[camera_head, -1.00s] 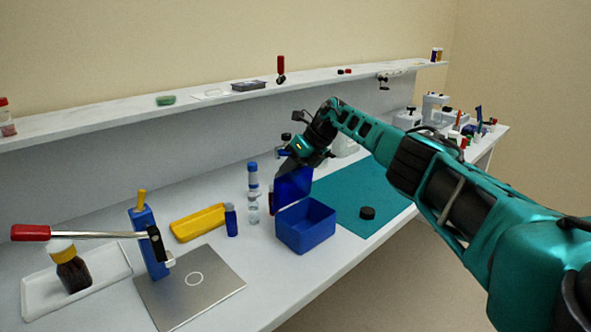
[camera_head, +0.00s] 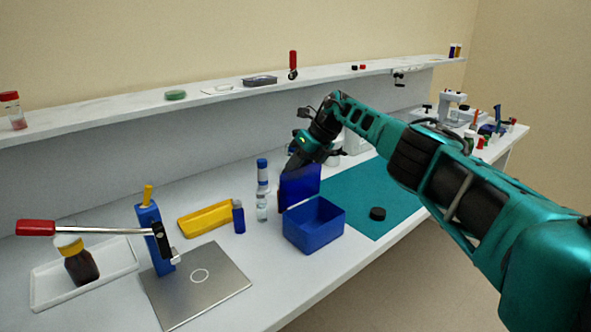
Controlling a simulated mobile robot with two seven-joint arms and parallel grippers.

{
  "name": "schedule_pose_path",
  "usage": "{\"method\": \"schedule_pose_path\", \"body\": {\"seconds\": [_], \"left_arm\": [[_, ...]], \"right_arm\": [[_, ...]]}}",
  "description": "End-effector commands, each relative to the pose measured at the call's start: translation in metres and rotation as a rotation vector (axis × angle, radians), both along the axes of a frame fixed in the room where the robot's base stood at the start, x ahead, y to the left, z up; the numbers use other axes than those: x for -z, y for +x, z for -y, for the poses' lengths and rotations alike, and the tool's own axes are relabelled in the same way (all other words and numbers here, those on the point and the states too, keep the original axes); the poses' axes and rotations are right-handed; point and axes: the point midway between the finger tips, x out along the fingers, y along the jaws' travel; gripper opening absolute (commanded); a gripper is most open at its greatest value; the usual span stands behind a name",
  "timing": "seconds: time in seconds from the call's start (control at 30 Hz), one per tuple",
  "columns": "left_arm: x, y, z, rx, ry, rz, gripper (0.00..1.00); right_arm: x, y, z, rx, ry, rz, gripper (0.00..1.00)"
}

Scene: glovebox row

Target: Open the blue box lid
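My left gripper is not in view.
A bottle with a blue cap (camera_head: 262,190) stands just left of the lid. A small blue vial (camera_head: 239,217) and a yellow tray (camera_head: 205,219) are further left. A black cap (camera_head: 377,214) lies on the teal mat (camera_head: 385,193). A blue lever press (camera_head: 155,238) stands at left.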

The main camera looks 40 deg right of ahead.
Motion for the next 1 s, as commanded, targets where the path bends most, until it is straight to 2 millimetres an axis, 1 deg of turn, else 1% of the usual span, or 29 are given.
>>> {"method": "schedule_pose_path", "body": {"seconds": [0.03,0.1,0.13,0.37,0.47,0.57,0.8,1.0], "left_arm": [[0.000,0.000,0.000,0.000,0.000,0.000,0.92],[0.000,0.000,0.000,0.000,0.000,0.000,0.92],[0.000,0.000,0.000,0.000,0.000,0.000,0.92],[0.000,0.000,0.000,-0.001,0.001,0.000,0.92],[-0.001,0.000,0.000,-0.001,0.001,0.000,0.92],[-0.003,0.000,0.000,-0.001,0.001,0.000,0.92],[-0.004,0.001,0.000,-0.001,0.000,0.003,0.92],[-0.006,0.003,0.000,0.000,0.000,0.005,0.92]], "right_arm": [[-0.002,0.001,-0.001,0.000,0.001,0.005,0.34],[-0.001,0.001,-0.001,-0.001,0.002,0.003,0.41],[-0.001,0.001,-0.001,-0.001,0.002,0.003,0.42],[-0.001,0.000,0.000,-0.001,0.002,-0.001,0.42],[-0.006,-0.002,0.003,-0.001,0.001,-0.001,0.42],[-0.018,-0.007,0.009,-0.001,0.000,0.002,0.42],[-0.063,-0.025,0.030,0.001,0.001,0.004,0.42],[-0.095,-0.037,0.044,-0.001,0.001,0.003,0.42]]}}
